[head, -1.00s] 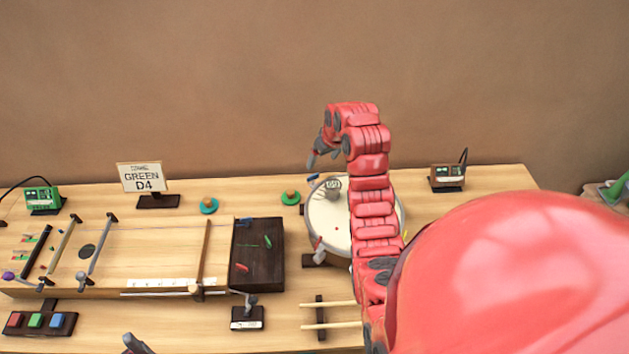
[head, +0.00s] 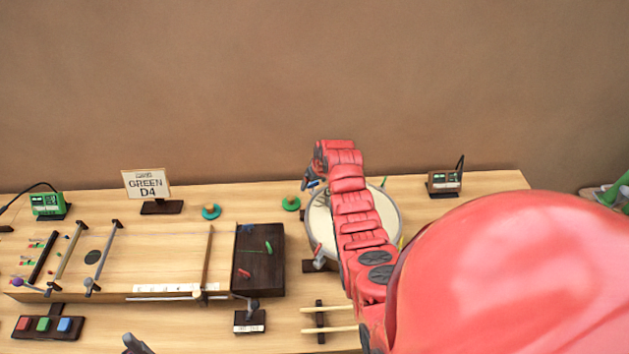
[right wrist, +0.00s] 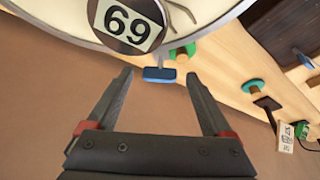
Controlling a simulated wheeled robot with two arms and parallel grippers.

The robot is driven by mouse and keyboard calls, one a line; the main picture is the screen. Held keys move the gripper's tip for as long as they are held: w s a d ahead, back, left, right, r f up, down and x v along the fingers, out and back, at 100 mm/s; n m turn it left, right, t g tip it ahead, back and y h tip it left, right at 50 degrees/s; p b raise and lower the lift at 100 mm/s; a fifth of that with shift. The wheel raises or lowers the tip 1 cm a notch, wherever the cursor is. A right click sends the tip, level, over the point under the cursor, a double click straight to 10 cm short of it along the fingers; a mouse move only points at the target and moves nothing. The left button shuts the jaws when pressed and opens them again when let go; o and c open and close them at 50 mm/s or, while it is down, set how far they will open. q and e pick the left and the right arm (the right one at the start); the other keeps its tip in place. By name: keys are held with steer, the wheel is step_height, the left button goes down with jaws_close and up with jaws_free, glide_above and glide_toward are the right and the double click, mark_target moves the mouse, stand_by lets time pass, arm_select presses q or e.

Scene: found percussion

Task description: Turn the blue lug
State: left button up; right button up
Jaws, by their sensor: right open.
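The blue lug (right wrist: 160,74) is a small T-shaped key at the rim of the white drum (head: 320,222). In the right wrist view it sits upper centre, between the fingertips of my right gripper (right wrist: 159,77), which is open with a gap on both sides. In the head view the blue lug (head: 313,183) shows small at the drum's far left edge, beside the end of my right arm, which covers much of the drum. A round dial reading 69 (right wrist: 128,24) sits on the drum. A dark tip of my left gripper (head: 135,343) shows at the bottom edge.
A green knob (head: 291,203) and a teal knob (head: 211,211) stand left of the drum. A red lug (head: 318,250) is on its near-left rim. A stringed wooden board (head: 150,262), a GREEN D4 sign (head: 147,184) and a small meter (head: 444,183) share the table.

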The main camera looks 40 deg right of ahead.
jaws_close()
stand_by(0.5)
steer(key=shift+f+m, duration=0.15)
steer(key=shift+m, duration=0.15)
steer(key=m+b, duration=0.1)
steer(key=m+h+b, duration=0.1)
steer(key=shift+w+a+f+m+b, duration=0.1)
steer(key=shift+a+f+m+b, duration=0.1)
steer(key=shift+m+b, duration=0.15)
steer(key=m+g+h+b, duration=0.1)
steer(key=m+b, duration=0.3)
steer(key=b, duration=0.2)
steer(key=m+g+h+b, duration=0.1)
steer(key=m+b, duration=0.2)
steer(key=b, duration=0.4)
steer(key=m+g+h+b, duration=0.1)
steer(key=m+b, duration=0.3)
steer(key=b, duration=0.2)
steer(key=shift+w+a+m+g+b, duration=0.3)
steer(key=shift+w+m+g+b, duration=0.05)
steer(key=shift+g+b, duration=0.05)
steer(key=shift+r+m+g+b, duration=0.15)
steer(key=shift+m+g+b, duration=0.15)
steer(key=shift+m, duration=0.8)
steer(key=shift+r+m+g+b, duration=0.1)
steer(key=shift+m+g+b, duration=0.35)
steer(key=shift+m, duration=0.35)
